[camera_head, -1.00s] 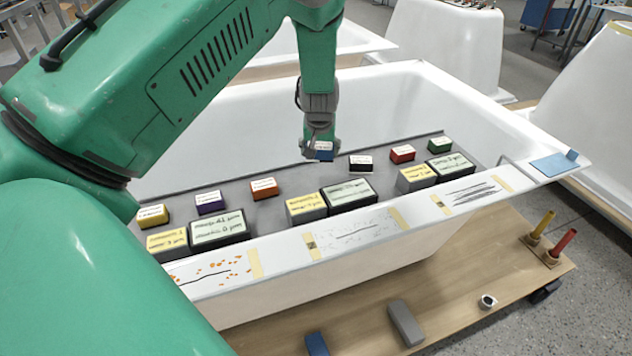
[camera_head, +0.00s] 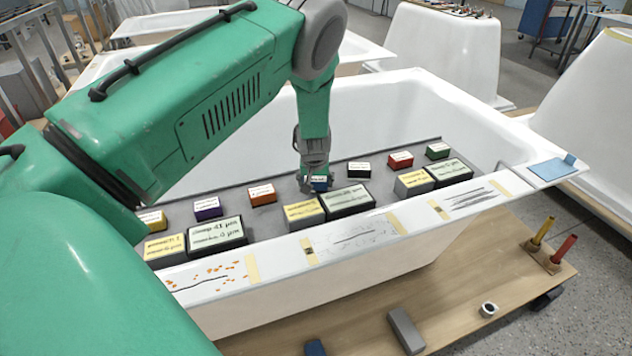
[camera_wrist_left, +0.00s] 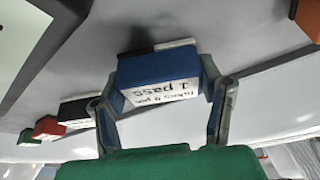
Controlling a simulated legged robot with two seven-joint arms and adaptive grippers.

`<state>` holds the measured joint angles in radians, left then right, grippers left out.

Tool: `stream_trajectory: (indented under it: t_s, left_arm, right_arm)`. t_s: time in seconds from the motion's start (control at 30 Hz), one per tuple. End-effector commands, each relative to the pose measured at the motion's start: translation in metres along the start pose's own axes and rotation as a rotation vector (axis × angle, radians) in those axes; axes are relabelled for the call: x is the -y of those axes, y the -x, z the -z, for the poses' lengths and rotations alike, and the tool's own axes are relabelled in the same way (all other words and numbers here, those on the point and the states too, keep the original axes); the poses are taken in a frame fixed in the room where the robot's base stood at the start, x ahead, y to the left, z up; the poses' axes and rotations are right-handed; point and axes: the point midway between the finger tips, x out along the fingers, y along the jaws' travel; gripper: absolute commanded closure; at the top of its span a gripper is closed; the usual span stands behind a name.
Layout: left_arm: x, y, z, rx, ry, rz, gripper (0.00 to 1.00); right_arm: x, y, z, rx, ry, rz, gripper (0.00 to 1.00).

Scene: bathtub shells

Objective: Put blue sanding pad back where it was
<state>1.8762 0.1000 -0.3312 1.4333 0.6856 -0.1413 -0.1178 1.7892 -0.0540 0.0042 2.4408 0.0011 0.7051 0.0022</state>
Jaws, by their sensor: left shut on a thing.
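The blue sanding pad (camera_head: 320,183) is a small block with a white label. My left gripper (camera_head: 314,178) is shut on it, low over the grey tray (camera_head: 283,219) in the bathtub, in the gap between the orange pad (camera_head: 262,194) and the black pad (camera_head: 359,170). In the left wrist view the blue pad (camera_wrist_left: 158,66) sits between both fingers (camera_wrist_left: 160,80), its label reading "1 pass". A thin dark-and-white strip shows just beyond the pad there. I cannot tell whether the pad touches the tray. My right gripper is not in view.
Yellow, purple, red (camera_head: 401,159) and green pads stand in the same back row. Larger labelled blocks (camera_head: 347,200) stand in front, close to the blue pad. The tub's near rim (camera_head: 290,262) carries taped sample patches. A grey block (camera_head: 406,331) lies on the wooden board.

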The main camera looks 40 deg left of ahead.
Motion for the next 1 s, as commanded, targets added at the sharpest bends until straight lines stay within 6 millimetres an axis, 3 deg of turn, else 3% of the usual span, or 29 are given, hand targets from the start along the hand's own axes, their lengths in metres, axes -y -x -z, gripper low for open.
stream_trajectory:
  t_s: [0.17, 0.2, 0.23, 0.63, 1.0]
  left_arm:
    - [0.002, -0.005, -0.001, 0.002, 0.002, -0.002, 0.66]
    - [0.002, -0.005, -0.001, 0.002, 0.002, -0.001, 0.29]
    - [0.002, -0.004, -0.001, 0.002, 0.001, -0.001, 0.18]
    - [-0.003, 0.01, 0.0, -0.003, -0.001, 0.001, 0.18]
    - [0.0, 0.083, 0.001, 0.0, 0.0, -0.001, 0.18]
  right_arm:
    - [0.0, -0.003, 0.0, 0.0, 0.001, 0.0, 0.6]
    - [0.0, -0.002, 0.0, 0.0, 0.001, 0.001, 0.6]
    - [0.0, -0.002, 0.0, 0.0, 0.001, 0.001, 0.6]
    - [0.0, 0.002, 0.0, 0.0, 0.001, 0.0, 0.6]
    - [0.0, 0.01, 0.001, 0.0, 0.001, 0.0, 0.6]
